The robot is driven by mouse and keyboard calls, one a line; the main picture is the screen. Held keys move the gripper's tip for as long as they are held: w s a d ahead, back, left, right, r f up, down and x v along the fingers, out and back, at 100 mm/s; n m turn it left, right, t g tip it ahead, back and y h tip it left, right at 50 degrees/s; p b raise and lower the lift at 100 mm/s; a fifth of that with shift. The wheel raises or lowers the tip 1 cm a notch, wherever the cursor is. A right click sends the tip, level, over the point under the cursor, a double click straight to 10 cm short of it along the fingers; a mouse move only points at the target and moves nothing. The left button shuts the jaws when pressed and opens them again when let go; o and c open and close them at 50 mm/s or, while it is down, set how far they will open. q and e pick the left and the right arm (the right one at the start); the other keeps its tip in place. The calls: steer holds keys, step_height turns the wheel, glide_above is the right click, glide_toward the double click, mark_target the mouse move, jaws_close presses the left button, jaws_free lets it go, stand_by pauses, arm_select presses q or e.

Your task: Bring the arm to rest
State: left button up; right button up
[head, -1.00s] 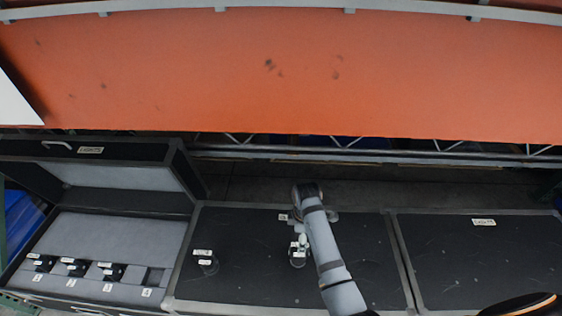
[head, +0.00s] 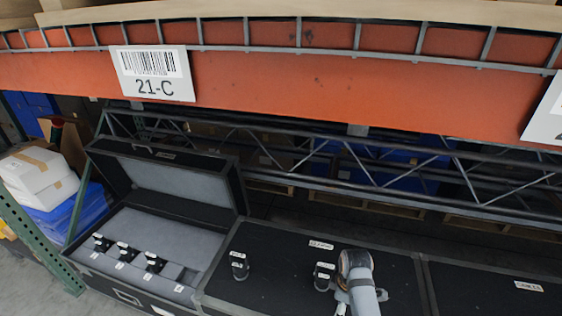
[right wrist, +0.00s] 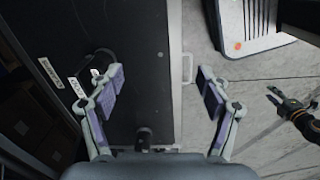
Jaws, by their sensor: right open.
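My right arm (head: 358,275) comes in from the bottom of the head view, above the closed black case. Its gripper (right wrist: 160,80) is open in the right wrist view, with nothing between its fingers. In the head view its fingers are mostly hidden. A dark labelled cylinder (head: 323,276) stands on the lid just left of my arm. Another dark labelled cylinder (head: 239,266) stands farther left. A dark jointed gripper, apparently my left one (right wrist: 290,108), shows at the right edge of the right wrist view; its jaw state is unclear.
An open case (head: 205,243) at the left has a grey insert with numbered places; 1 to 3 hold dark items and 4 looks empty. Another black case (head: 480,290) lies at the right. An orange shelf beam (head: 300,85) crosses behind. White boxes (head: 40,178) stand far left.

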steer(key=s+d+r+m+t, duration=0.2)
steer(key=s+d+r+m, duration=0.15)
steer(key=s+m, duration=0.3)
steer(key=s+d+r+m+t, duration=0.1)
steer(key=s+d+r+m, duration=0.2)
steer(key=s+r+m, duration=0.3)
steer(key=s+d+f+g, duration=0.1)
steer(key=s+f, duration=0.1)
steer(key=f, duration=1.2)
steer(key=s+d+f, duration=0.1)
steer(key=d+f, duration=0.1)
steer(key=f, duration=1.2)
arm_select(q)
steer(key=shift+w, duration=0.95)
arm_select(e)
steer(key=s+f+g, duration=0.1)
steer(key=s+f, duration=1.4)
steer(key=s, duration=0.3)
steer(key=shift+s+d+f+h, duration=0.2)
steer(key=shift+d+f+h, duration=0.05)
steer(key=shift+d+h, duration=0.05)
